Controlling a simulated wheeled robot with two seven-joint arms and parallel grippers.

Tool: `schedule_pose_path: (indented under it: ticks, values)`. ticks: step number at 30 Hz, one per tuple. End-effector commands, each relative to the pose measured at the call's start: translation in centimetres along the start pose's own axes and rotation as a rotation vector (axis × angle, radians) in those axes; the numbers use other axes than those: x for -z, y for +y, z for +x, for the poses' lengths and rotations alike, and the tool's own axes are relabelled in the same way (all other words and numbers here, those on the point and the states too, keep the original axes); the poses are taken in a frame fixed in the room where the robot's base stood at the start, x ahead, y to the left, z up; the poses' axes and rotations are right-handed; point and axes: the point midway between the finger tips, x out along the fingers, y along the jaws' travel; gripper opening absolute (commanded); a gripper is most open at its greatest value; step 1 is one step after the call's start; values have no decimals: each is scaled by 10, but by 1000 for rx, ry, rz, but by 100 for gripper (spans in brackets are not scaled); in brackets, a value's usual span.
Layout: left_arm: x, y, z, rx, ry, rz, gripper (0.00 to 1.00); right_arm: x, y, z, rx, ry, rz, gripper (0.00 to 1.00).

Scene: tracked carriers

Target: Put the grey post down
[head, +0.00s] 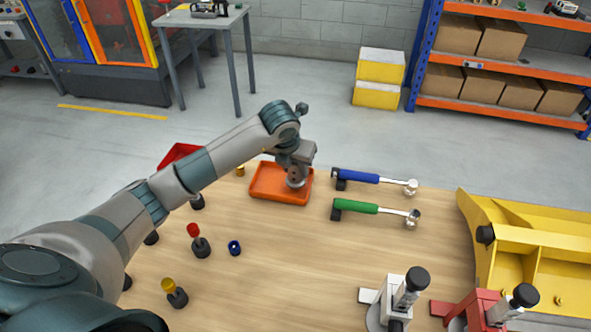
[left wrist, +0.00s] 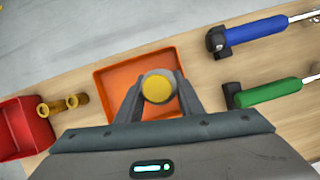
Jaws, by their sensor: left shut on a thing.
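My left gripper (head: 296,172) is over the orange tray (head: 262,194), its fingers pointing down. In the left wrist view, the fingers (left wrist: 158,92) are shut on a round thing with a yellow top and a pale rim, taken as the grey post (left wrist: 158,86). The post is seen end-on there, inside the outline of the tray (left wrist: 108,80). In the head view, a grey rounded part of the post (head: 296,183) shows below the gripper. I cannot tell whether its lower end touches the tray floor. My right gripper is not in view.
Blue (head: 358,177) and green (head: 356,207) handled tools lie right of the tray. A red bin (head: 178,155) is behind my left arm. A yellow fixture (head: 530,235) is at the right. The middle of the table is clear.

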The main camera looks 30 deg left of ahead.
Motion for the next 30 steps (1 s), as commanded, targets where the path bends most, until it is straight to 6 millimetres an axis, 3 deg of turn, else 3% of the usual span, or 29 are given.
schedule_pose_path:
  ticks: [5, 18, 19, 21, 30]
  values:
    - [5, -1, 13, 2, -2, -1, 0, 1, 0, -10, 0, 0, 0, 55]
    - [7, 0, 19, 1, -4, 0, 0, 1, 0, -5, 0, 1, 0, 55]
    - [7, 0, 19, 1, -1, 0, 38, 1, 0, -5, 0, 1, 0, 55]
    - [7, 0, 18, 1, -1, 0, 52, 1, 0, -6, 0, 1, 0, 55]
    - [7, -1, 18, 3, -2, 1, 52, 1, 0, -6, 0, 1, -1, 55]
